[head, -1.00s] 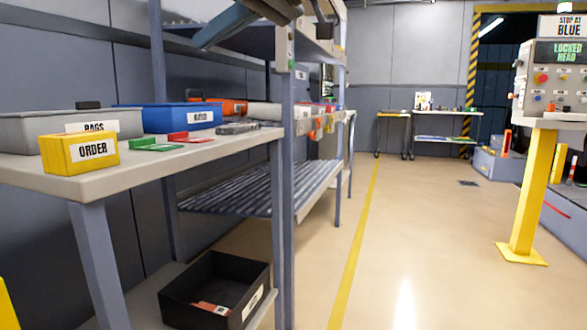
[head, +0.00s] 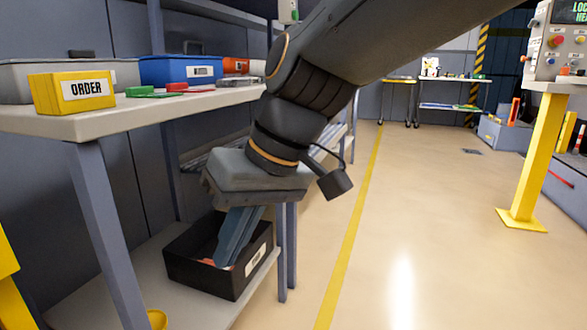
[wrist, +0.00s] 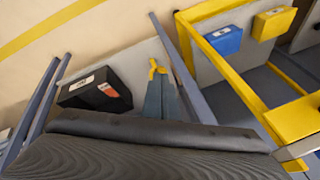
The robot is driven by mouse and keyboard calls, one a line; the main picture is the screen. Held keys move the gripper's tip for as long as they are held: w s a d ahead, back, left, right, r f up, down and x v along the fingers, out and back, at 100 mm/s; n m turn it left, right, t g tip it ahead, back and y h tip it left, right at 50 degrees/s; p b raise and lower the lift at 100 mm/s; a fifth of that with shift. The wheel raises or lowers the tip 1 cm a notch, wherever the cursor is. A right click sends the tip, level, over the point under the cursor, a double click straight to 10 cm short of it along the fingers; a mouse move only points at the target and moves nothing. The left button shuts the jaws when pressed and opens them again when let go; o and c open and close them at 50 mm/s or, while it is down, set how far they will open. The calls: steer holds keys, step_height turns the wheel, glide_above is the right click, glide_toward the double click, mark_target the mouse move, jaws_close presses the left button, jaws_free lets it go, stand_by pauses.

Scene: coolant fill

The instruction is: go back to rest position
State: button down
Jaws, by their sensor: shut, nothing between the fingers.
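My gripper (head: 228,258) hangs from my arm and points down. Its two blue-grey fingers are together, with nothing held. In the head view it overlaps the black bin (head: 205,281) on the lower shelf; I cannot tell the exact gap. In the wrist view the gripper (wrist: 158,80) also shows shut, to the right of the black bin (wrist: 70,97). A small yellow object (wrist: 153,66) shows just past the fingertips and seems to lie on the shelf. Reddish items (head: 208,262) lie inside the bin.
Bench posts stand close to my arm. A yellow-framed structure (wrist: 240,85) stands at the right in the wrist view. Open floor (head: 430,220) lies to the right.

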steer(key=s+d+f+m+h+b, duration=0.1)
steer(key=s+d+f+h, duration=0.1)
steer(key=s+d+f, duration=0.3)
steer(key=s+d+f+h, duration=0.2)
steer(key=s+d+f, duration=0.1)
steer(key=f, duration=0.5)
steer(key=d+r+m+p, duration=0.2)
steer(key=d+r+p, duration=0.4)
steer(key=r+p, duration=0.4)
steer(key=d+r+m+p, duration=0.2)
steer(key=d+r+p, duration=0.5)
steer(key=p, duration=0.8)
steer(key=d+r+m+h+p, duration=0.1)
steer(key=d+r+m+p, duration=0.2)
steer(key=d+r+p, duration=0.4)
step_height(320, 180, up, 6)
steer(key=p, duration=0.6)
steer(key=shift+g, duration=0.4)
steer(key=shift+f, duration=0.1)
